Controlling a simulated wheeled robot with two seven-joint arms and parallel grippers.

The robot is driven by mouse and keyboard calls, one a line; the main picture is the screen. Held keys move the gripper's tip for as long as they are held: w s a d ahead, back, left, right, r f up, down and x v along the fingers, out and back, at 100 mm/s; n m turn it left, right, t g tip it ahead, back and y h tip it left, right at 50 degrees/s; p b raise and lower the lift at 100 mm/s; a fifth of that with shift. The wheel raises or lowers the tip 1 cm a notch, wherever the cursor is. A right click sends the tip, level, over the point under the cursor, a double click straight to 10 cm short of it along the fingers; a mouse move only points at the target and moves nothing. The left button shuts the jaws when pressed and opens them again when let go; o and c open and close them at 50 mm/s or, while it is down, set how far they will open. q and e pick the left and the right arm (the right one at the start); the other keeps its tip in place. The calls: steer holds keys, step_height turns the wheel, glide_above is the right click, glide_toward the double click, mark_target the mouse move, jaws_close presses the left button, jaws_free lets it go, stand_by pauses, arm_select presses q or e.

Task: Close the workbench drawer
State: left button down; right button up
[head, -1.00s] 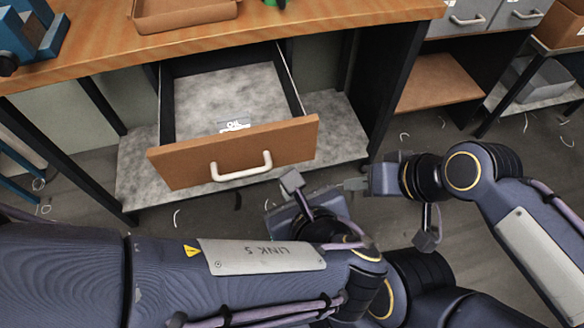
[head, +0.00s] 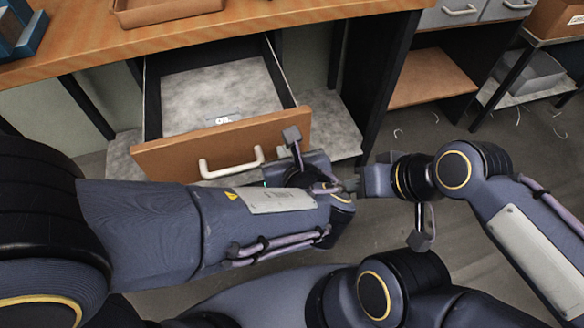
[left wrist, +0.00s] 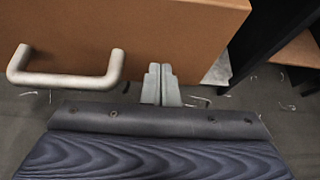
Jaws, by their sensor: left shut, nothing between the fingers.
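The workbench drawer (head: 150,155) is pulled open, with a brown front and a pale U-shaped handle (head: 232,164). In the left wrist view the drawer front (left wrist: 190,35) and handle (left wrist: 65,80) are close. My left gripper (left wrist: 161,84) is shut and empty, its fingers pointing at the lower part of the drawer front, right of the handle; I cannot tell whether they touch it. In the head view my left wrist hides its fingertips. My right gripper (head: 350,185) is low, right of the drawer, pointing left; its finger opening is unclear.
The wooden benchtop (head: 250,30) lies above the drawer, with a brown tray (head: 165,10) on it. A dark bench leg (head: 385,80) stands right of the drawer. A grey lower shelf (head: 335,125) lies underneath. A label-like item (head: 222,119) lies inside the drawer.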

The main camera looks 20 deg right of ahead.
arm_select(q)
steer(key=shift+w, duration=0.35)
